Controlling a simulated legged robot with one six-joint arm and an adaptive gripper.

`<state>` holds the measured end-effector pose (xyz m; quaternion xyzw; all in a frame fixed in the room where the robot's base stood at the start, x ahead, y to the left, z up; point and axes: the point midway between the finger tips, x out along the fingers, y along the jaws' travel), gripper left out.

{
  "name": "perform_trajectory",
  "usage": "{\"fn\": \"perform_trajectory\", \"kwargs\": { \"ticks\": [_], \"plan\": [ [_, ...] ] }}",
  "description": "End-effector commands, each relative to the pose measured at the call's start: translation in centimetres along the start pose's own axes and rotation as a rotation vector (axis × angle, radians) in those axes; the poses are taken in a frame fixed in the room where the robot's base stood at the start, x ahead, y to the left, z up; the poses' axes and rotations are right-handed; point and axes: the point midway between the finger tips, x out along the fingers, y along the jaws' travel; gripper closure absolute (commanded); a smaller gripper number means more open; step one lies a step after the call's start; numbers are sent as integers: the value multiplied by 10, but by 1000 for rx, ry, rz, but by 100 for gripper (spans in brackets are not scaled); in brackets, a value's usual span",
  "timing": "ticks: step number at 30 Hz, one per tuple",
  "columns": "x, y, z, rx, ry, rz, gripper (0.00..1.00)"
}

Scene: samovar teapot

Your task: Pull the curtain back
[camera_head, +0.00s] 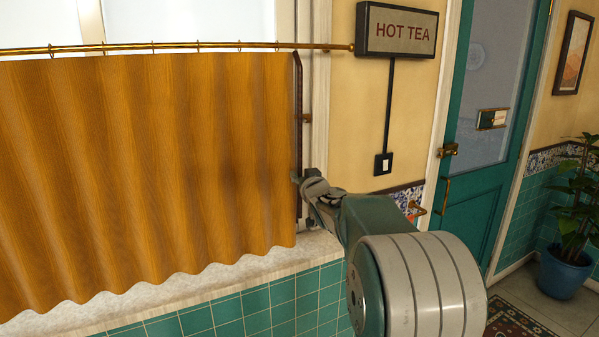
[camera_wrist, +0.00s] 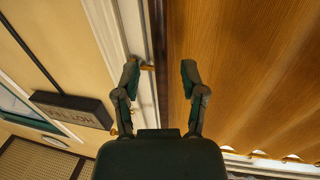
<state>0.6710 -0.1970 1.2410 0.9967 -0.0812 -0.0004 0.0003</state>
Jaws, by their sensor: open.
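An orange-brown pleated curtain (camera_head: 150,170) hangs across the lower window, closed over its width in the head view. It fills the right of the wrist view (camera_wrist: 250,70). It hangs by rings from a brass rod (camera_head: 220,46). A dark upright bar (camera_head: 298,130) runs down its right edge. My gripper (camera_head: 305,188) is at the lower part of this bar. In the wrist view my gripper (camera_wrist: 160,72) is open, and the dark bar (camera_wrist: 158,35) shows in the gap between the fingers. I cannot tell whether the fingers touch it. My arm hides part of the wall and sill.
A window sill (camera_head: 285,257) lies under the curtain, above green tiles. The window frame (camera_head: 318,110) stands right of the curtain. A HOT TEA sign (camera_head: 397,31), a switch (camera_head: 383,164), a green door (camera_head: 490,130) and a potted plant (camera_head: 570,235) are further right.

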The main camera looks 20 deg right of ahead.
Motion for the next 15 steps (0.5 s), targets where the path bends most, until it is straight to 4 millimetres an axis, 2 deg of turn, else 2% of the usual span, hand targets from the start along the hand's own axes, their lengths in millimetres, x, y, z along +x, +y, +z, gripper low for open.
{"fn": "perform_trajectory", "kwargs": {
  "ticks": [1,6,15],
  "plan": [
    [9,-1,1,0,-1,-1,46],
    [25,-1,0,-1,0,-1,46],
    [31,-1,0,-1,0,-1,46]
  ]
}}
